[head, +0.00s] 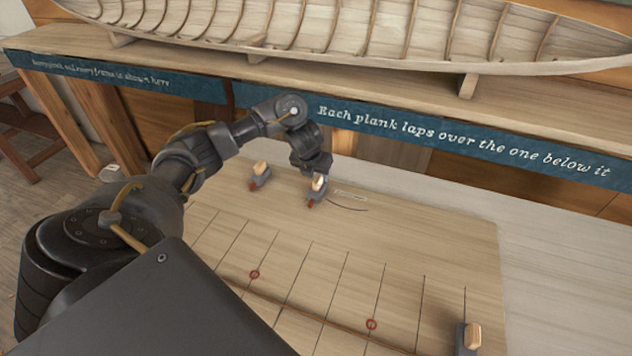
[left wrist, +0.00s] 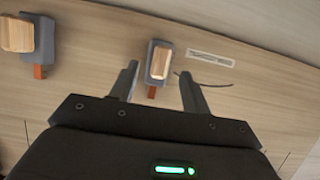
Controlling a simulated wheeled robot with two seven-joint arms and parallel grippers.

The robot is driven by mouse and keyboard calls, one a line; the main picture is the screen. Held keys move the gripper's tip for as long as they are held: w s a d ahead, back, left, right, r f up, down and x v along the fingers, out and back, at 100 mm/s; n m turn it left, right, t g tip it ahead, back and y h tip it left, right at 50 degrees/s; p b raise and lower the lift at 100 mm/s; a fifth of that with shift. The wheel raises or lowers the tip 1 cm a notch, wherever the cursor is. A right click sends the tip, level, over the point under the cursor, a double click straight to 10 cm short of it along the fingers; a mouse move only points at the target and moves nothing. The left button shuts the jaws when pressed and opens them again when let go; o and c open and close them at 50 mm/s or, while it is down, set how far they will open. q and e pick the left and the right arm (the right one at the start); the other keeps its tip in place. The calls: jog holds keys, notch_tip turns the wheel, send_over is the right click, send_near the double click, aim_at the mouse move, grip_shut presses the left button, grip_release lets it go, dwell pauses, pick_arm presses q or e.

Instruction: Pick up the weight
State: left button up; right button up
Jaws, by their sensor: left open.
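A weight (head: 318,186) with a grey body, a pale wooden top and a red-orange tab lies on the plank board (head: 440,225) near its back edge. My left gripper (left wrist: 158,74) is open, with one finger on each side of this weight (left wrist: 160,62) in the left wrist view. I cannot tell whether the fingers touch it. In the head view my left arm reaches over it from above, and the fingers are hard to make out. A similar weight (head: 260,175) lies to its left, also in the left wrist view (left wrist: 46,40). A third (head: 468,338) stands at the lower right.
A small pale label (head: 350,195) and a thin dark line lie just right of the middle weight. A long batten (head: 310,313) crosses the ruled board near red ring marks. Behind stands a shelf with blue signs (head: 470,145) and a ribbed hull (head: 330,30).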

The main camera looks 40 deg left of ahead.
aim_at(317, 179)
pick_arm(q)
jog(key=x, duration=0.4)
jog(key=shift+f, duration=0.55)
jog(key=shift+c, duration=0.5)
pick_arm(e)
jog(key=shift+s+d+f, duration=0.2)
jog(key=shift+s+f, duration=0.05)
jog(key=shift+s, duration=0.4)
pick_arm(q)
grip_shut()
jog(key=shift+w, duration=0.1)
